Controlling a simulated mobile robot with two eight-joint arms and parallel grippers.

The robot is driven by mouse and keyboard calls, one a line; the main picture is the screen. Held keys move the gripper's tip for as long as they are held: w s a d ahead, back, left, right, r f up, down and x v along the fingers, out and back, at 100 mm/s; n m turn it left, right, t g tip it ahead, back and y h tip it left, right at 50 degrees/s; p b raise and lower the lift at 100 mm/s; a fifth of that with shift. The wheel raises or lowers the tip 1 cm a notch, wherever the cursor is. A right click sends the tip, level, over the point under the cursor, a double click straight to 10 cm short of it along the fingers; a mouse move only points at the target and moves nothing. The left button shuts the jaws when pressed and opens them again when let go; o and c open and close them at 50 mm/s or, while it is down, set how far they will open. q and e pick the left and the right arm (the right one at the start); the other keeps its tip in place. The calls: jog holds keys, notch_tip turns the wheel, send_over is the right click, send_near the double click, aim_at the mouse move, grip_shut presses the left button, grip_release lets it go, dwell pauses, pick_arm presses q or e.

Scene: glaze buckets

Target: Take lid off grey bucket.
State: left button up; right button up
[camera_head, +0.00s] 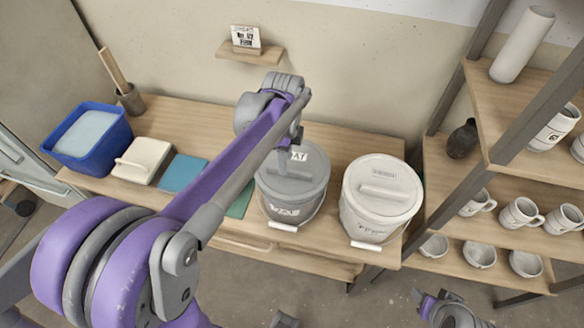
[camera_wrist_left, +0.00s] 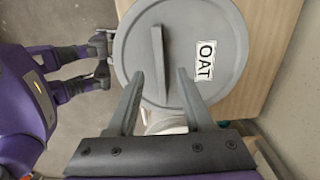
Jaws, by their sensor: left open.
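The grey bucket (camera_head: 289,207) stands on the wooden bench with its grey lid (camera_head: 312,163) on top. My left gripper (camera_wrist_left: 160,76) is open over the lid. Its fingers show on either side of the handle's lower end in the wrist view, with gaps; I cannot tell if they are level with it. In the head view my left arm hides part of the lid. Part of my right arm shows at the lower right; its jaw state is unclear.
A white lidded bucket (camera_head: 375,207) stands close to the right of the grey one. A blue tub (camera_head: 92,150), a cream block (camera_head: 142,160) and a teal slab (camera_head: 183,172) lie to the left. Shelves with mugs (camera_head: 519,213) rise at the right.

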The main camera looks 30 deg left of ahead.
aim_at(292, 166)
pick_arm(q)
jog(key=shift+f, duration=1.9)
jog(key=shift+f, duration=0.25)
grip_shut()
